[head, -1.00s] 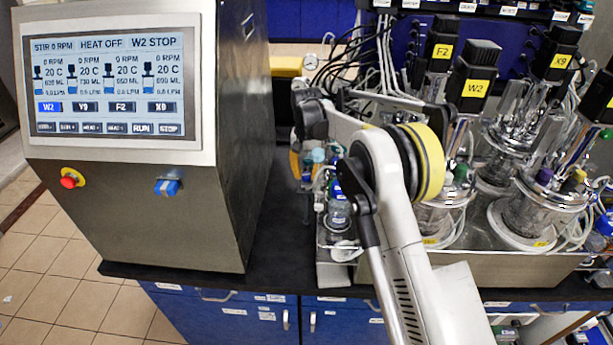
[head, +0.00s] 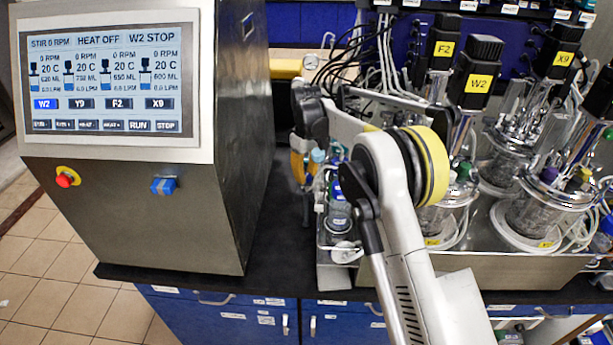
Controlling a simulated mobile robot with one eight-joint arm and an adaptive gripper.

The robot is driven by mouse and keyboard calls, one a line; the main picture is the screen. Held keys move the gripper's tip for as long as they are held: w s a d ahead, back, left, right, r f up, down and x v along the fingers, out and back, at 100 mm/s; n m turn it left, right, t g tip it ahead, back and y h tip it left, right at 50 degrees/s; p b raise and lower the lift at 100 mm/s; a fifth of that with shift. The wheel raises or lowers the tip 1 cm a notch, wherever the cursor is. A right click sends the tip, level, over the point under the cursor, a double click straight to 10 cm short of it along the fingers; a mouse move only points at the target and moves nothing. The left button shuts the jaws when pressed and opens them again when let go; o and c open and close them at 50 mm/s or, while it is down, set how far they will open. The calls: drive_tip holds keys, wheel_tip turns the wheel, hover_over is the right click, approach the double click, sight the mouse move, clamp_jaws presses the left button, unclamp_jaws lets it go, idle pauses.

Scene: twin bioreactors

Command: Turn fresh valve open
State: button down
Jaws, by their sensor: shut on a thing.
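My gripper (head: 303,168) is small and partly hidden in the head view, beyond my pale arm, between the grey control cabinet and the bottle rack. Orange and dark parts of it show. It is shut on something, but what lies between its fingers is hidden. A pale blue cap (head: 318,156) is close to its right; I cannot tell if they touch. I cannot make out the fresh valve for certain. A blue handle (head: 164,186) sits on the cabinet front, well away from my gripper, with no label that I can read.
The cabinet (head: 130,220) with its lit touchscreen (head: 110,80) stands left, a red stop button (head: 67,178) below the screen. A bottle (head: 339,212) stands right of my gripper. Glass bioreactors (head: 535,205), tubes and cables crowd the right. Dark bench top (head: 285,260) is bare in front.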

sight(307, 175)
drive_tip(key=shift+n, duration=1.6)
drive_tip(key=c, duration=1.1)
unclamp_jaws()
wheel_tip(307, 175, up, 12)
